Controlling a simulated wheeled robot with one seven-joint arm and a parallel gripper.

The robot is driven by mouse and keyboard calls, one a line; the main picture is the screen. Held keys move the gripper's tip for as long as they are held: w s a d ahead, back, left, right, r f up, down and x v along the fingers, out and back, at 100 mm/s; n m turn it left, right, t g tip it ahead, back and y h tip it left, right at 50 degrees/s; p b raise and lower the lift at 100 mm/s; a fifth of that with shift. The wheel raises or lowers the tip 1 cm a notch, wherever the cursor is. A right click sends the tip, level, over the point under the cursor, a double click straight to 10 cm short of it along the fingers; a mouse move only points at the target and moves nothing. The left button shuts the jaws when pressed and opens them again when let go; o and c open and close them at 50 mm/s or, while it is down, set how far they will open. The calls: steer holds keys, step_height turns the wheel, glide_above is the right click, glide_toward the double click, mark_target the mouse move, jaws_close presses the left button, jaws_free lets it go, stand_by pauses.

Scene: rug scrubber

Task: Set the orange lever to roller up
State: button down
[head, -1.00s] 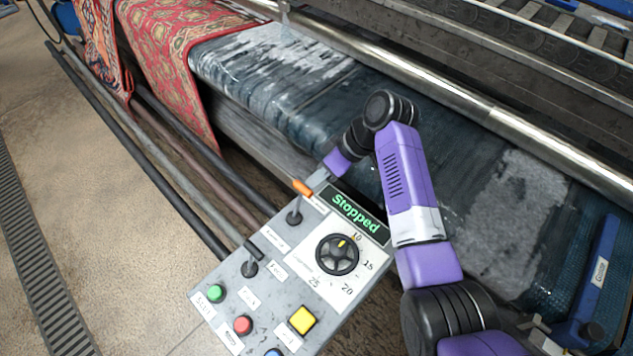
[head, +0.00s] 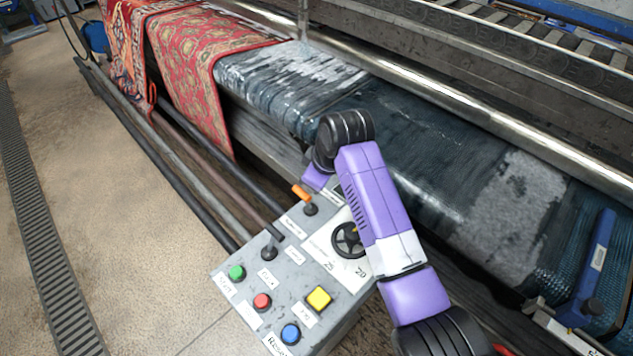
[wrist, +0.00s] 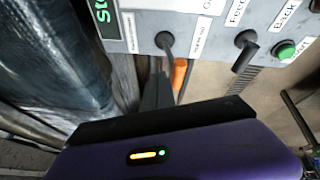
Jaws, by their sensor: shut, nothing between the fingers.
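The orange lever (head: 302,194) stands on the grey control panel, its orange handle leaning up and left from a black base in the head view. In the wrist view its handle (wrist: 180,74) shows just below the panel edge. My gripper (wrist: 157,88) is shut and empty, with its dark fingers close beside the handle, on its left in the wrist view. Whether they touch cannot be told. In the head view my purple arm hides the fingertips and the display.
A second, black lever (head: 269,252) stands nearer on the panel. A black dial (head: 348,240) is partly covered by my arm. Green (head: 237,272), red (head: 262,301), yellow (head: 319,298) and blue (head: 290,334) buttons are close by. A red rug (head: 215,60) hangs behind.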

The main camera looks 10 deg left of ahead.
steer(key=shift+s+a+t+h+p, duration=0.4)
steer(key=shift+s+a+t+p, duration=0.25)
steer(key=shift+s, duration=0.2)
steer(key=shift+s+a+f, duration=0.25)
steer(key=shift+s+a, duration=0.2)
steer(key=shift+s, duration=0.05)
steer(key=shift+s+a+f, duration=0.1)
steer(key=shift+p, duration=0.35)
steer(key=shift+w+r+p, duration=0.2)
steer(key=shift+r+p, duration=0.1)
steer(key=shift+r, duration=0.1)
step_height(320, 180, up, 3)
steer(key=w+d+p, duration=0.1)
steer(key=w+d, duration=0.1)
steer(key=d, duration=0.1)
step_height(320, 180, up, 8)
steer(key=b, duration=0.1)
glide_above(300, 193)
steer(key=s+d, duration=0.3)
steer(key=d, duration=0.2)
steer(key=shift+w+a+f, duration=0.1)
steer(key=shift+a, duration=0.15)
